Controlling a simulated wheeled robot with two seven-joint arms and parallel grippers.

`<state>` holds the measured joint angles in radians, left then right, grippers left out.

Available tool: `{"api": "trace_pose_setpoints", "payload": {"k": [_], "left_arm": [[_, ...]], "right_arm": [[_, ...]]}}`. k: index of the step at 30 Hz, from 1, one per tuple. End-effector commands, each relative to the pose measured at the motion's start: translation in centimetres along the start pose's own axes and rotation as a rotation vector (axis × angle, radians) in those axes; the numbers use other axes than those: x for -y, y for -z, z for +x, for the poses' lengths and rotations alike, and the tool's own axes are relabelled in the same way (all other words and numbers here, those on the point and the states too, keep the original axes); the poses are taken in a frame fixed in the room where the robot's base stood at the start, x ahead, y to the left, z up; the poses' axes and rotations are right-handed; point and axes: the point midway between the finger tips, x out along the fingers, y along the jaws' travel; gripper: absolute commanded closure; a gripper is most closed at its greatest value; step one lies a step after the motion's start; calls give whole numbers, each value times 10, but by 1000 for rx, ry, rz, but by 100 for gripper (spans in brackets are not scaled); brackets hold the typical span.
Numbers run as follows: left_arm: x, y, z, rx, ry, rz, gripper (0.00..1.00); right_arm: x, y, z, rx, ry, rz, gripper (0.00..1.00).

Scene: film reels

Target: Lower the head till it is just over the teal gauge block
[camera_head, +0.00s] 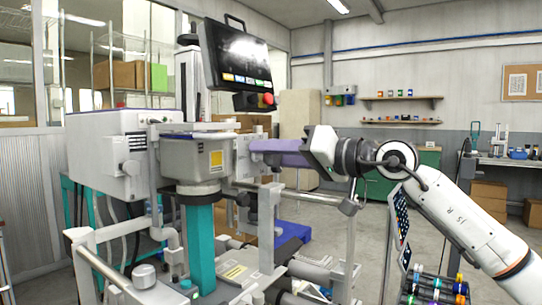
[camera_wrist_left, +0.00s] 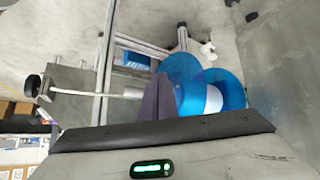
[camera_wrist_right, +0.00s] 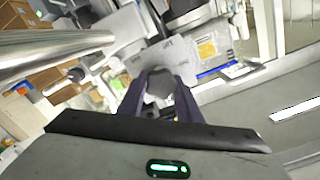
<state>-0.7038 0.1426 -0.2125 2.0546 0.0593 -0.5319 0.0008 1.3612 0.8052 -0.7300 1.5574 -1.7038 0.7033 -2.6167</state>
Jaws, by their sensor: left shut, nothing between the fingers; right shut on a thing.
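The grey head (camera_head: 197,160) with a yellow label sits on the machine in the head view, above a dark collar and a teal upright (camera_head: 201,245). I cannot tell whether this upright is the teal gauge block; no separate block is clear. My right gripper (camera_head: 255,152) reaches in from the right beside the head. In the right wrist view its purple fingers are shut on a dark grey rounded knob (camera_wrist_right: 159,86). My left gripper (camera_wrist_left: 157,99) shows only in its own wrist view, shut and empty, its fingers overlapping the view of blue reels (camera_wrist_left: 205,92).
A tilted control screen (camera_head: 237,55) with a red button stands above the head. Metal rails and a round bar (camera_head: 322,197) lie below my right arm. A rack of coloured reels (camera_head: 436,288) is at lower right. Grey floor is open behind the machine.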

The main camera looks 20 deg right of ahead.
Motion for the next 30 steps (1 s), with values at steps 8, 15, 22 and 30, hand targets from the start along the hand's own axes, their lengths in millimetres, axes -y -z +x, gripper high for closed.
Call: {"api": "trace_pose_setpoints", "payload": {"k": [8,15,22,30], "left_arm": [[0,1,-1,0,0,0,100],[0,1,-1,0,0,0,100],[0,0,-1,0,0,0,100],[0,0,-1,0,0,1,100]], "right_arm": [[14,15,-5,-34,25,-108,91],[15,14,-4,-34,26,-132,91],[15,14,-4,-33,27,-132,91],[13,12,-4,-30,23,-130,50]]}}
